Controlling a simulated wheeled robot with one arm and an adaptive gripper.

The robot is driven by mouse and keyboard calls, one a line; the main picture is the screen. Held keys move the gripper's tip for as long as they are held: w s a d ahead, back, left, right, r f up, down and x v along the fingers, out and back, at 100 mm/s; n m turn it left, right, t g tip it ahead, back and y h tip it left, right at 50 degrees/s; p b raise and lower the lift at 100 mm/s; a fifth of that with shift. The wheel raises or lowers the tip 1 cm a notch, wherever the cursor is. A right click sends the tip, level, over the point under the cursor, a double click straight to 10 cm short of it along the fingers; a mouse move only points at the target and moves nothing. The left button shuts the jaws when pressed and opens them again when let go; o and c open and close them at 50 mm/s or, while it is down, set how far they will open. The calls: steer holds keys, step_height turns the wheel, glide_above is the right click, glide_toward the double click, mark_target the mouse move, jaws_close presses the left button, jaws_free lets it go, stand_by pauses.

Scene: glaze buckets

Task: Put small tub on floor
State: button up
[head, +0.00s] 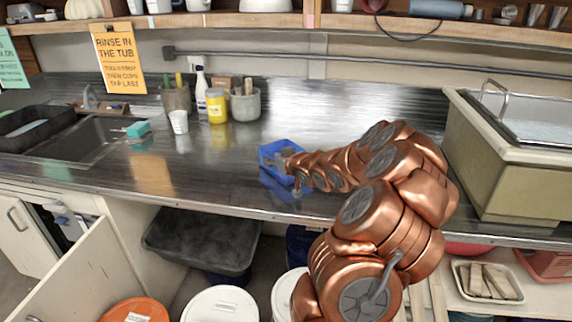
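A small blue tub (279,177) sits on the metal counter, right of the middle cups and near the counter's front edge. I take it to be the small tub. My copper-coloured arm reaches in from the lower right, and my gripper (287,165) is at the tub's right side, overlapping it in the picture. The arm hides part of the tub. The fingers are too small and too covered to tell whether they are open or shut, or whether they touch the tub.
A large grey tub (202,240) sits under the counter, with white-lidded buckets (220,304) and an orange-lidded bucket (135,310) on the floor. A sink (75,140) is at left. A spray bottle (201,92) and pots stand behind. A big beige basin (510,160) stands at right.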

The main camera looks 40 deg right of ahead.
steer(key=shift+c, duration=0.3)
jaws_close()
steer(key=shift+r, duration=0.15)
steer(key=shift+r, duration=0.25)
step_height(320, 180, up, 3)
steer(key=shift+r+p, duration=0.1)
steer(key=shift+p, duration=0.45)
steer(key=s+a+r+b, duration=0.1)
steer(key=s+a+b, duration=0.2)
steer(key=s+a, duration=0.6)
steer(key=s, duration=0.4)
steer(key=shift+r, duration=0.1)
